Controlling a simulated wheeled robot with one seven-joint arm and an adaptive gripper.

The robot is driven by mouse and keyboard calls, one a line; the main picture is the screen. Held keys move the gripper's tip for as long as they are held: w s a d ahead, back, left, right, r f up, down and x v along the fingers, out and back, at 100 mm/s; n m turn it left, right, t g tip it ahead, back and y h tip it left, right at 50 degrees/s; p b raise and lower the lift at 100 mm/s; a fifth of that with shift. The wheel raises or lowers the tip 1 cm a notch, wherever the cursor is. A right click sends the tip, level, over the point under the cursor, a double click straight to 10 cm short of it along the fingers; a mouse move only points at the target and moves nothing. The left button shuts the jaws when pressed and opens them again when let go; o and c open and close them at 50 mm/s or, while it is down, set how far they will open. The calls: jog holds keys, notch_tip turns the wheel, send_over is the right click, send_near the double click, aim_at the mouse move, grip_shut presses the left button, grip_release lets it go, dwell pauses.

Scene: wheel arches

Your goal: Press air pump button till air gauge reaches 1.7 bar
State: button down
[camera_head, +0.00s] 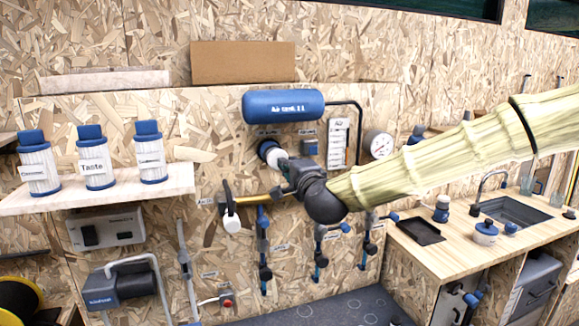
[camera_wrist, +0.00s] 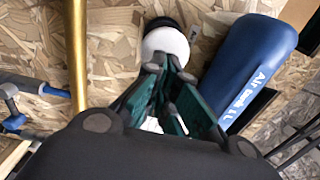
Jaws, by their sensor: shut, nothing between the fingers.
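The blue air tank (camera_head: 283,105) is fixed on the wall, and it also shows in the wrist view (camera_wrist: 252,68). A white round-faced fitting with a dark base (camera_head: 268,150) sits just below the tank at its left. It shows in the wrist view (camera_wrist: 168,42) directly beyond the fingertips. I cannot tell whether it is the pump button. My gripper (camera_head: 281,163) is shut and empty, with its tips at or very near the white face; contact is unclear. A round white gauge (camera_head: 379,144) hangs right of the tank; its reading is too small to make out.
A small box with a red button (camera_head: 227,302) is low on the wall. A brass pipe (camera_head: 258,199) runs just below my gripper. A shelf (camera_head: 110,192) with several white canisters is at the left. A counter with a sink (camera_head: 512,209) is at the right.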

jog(key=shift+w, duration=0.1)
jog(key=shift+s+b, duration=0.3)
jog(key=shift+b, duration=0.5)
dwell(0.8)
jog(key=b+v, duration=0.1)
jog(key=v, duration=0.5)
dwell(0.4)
dwell(0.7)
